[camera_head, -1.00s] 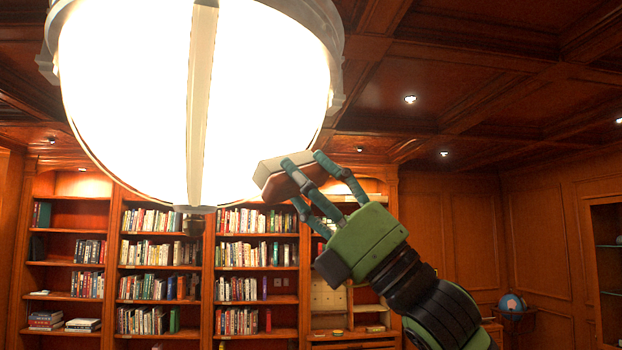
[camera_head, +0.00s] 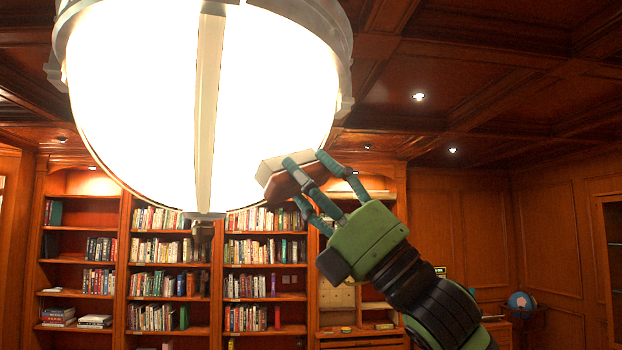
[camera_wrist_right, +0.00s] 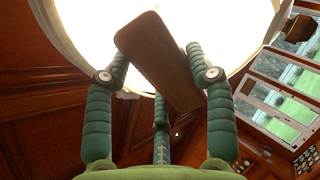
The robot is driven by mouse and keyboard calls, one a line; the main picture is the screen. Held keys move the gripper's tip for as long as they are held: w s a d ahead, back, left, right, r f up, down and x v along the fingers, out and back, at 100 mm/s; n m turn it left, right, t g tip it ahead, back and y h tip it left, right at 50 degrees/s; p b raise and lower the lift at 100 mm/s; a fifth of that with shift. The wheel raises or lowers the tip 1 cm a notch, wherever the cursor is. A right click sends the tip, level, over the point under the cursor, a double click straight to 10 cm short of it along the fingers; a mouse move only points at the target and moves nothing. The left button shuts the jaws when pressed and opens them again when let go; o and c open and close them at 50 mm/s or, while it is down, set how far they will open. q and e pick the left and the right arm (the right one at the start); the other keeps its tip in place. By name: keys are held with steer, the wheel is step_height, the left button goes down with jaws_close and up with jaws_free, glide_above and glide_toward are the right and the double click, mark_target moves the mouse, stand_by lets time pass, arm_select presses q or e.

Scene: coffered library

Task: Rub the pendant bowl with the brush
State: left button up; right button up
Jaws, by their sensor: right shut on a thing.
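The pendant bowl (camera_head: 270,90) is a large, brightly lit white dome with pale metal ribs and rim, hanging at the upper left of the head view. It also fills the top of the right wrist view (camera_wrist_right: 215,28). My right gripper (camera_head: 307,176) is shut on the brush, a wooden block (camera_head: 281,187) with a pale bristle side (camera_head: 285,160). In the wrist view the brush's brown back (camera_wrist_right: 160,62) lies between the green fingers. The brush is at the bowl's lower right edge; I cannot tell whether it touches. My left gripper is not in view.
Bookshelves (camera_head: 125,265) full of books line the back wall. A globe (camera_head: 521,302) stands at the far right. The dark coffered ceiling (camera_head: 480,60) has small lamps. The air right of my right arm looks free.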

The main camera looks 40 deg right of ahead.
steer(key=shift+s+d+r+p, duration=0.1)
steer(key=shift+d+r+p, duration=0.25)
steer(key=shift+d+r, duration=0.2)
steer(key=shift+s+d+r, duration=0.25)
steer(key=shift+d+r, duration=0.05)
steer(key=shift+d, duration=0.25)
steer(key=shift+s+d+r, duration=0.2)
steer(key=shift+d+r, duration=0.05)
steer(key=shift+d, duration=0.3)
steer(key=shift+w+a+f, duration=0.15)
steer(key=shift+w+a, duration=0.05)
steer(key=shift+a, duration=0.1)
steer(key=shift+w+a+f+b, duration=0.2)
steer(key=shift+a+f, duration=0.3)
steer(key=shift+a, duration=0.2)
steer(key=shift+w+a+f+b, duration=0.2)
steer(key=shift+a+f, duration=0.25)
steer(key=shift+a, duration=0.2)
steer(key=shift+s+f+b, duration=0.2)
steer(key=shift+f+b, duration=0.25)
steer(key=shift+b, duration=0.1)
steer(key=b+v, duration=0.4)
steer(key=v, duration=0.1)
steer(key=shift+s+d, duration=0.1)
